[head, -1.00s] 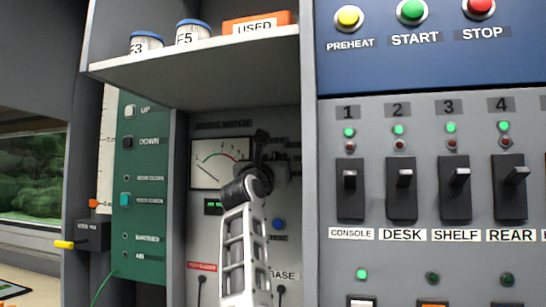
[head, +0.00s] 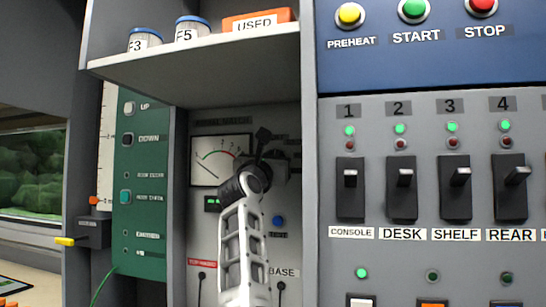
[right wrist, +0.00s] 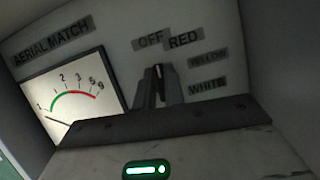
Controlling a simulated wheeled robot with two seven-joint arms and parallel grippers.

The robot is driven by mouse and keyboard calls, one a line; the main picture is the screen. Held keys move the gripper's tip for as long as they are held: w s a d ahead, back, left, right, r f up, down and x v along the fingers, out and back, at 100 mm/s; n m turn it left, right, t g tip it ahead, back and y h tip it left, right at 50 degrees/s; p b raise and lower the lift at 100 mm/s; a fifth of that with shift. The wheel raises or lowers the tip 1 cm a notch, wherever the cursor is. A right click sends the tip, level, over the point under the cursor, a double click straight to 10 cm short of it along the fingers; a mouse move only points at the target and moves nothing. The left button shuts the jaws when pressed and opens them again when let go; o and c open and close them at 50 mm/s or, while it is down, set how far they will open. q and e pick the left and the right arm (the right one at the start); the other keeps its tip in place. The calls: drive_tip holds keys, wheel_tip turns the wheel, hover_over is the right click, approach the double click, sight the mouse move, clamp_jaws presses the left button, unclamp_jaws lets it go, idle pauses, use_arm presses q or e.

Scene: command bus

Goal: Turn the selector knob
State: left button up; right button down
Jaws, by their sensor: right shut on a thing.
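The selector knob (right wrist: 158,80) is small and dark with a pale pointer line. It sits on the grey AERIAL MATCH panel, under the OFF and RED labels, with YELLOW and WHITE to its right. Its pointer is near the gap between OFF and RED in the tilted right wrist view. My right gripper (right wrist: 158,88) is shut on the knob, one finger on each side. In the head view my right gripper (head: 264,140) reaches up to the panel beside the meter and hides the knob. My left gripper is not in view.
A meter (head: 220,160) with a red and green scale is left of the knob. A shelf (head: 200,57) with tins and a USED box overhangs the recess. A switch panel (head: 430,130) stands at right, a green panel (head: 140,215) at left.

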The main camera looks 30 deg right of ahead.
use_arm(q)
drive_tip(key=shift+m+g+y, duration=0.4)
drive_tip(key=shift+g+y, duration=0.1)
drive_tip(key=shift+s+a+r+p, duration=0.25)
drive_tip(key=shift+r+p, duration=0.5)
drive_tip(key=shift+p, duration=1.25)
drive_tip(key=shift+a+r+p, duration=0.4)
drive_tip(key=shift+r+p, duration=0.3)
drive_tip(key=shift+p, duration=1.25)
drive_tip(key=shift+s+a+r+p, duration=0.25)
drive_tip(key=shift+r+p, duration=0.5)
drive_tip(key=shift+p, duration=1.25)
use_arm(e)
drive_tip(key=shift+s+f+m+g+y, duration=0.1)
drive_tip(key=shift+m+g+y, duration=0.8)
drive_tip(key=shift+m, duration=3.4)
drive_tip(key=shift+w+f+m+g+y, duration=0.1)
drive_tip(key=shift+m+g, duration=1.75)
drive_tip(key=shift+m, duration=2.45)
drive_tip(key=shift+s+m+g+y, duration=0.1)
drive_tip(key=shift+m+g+y, duration=0.3)
drive_tip(key=shift+m+g, duration=2.45)
drive_tip(key=m+t, duration=0.3)
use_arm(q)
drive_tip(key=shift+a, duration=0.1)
use_arm(e)
drive_tip(key=c, duration=1.5)
unclamp_jaws()
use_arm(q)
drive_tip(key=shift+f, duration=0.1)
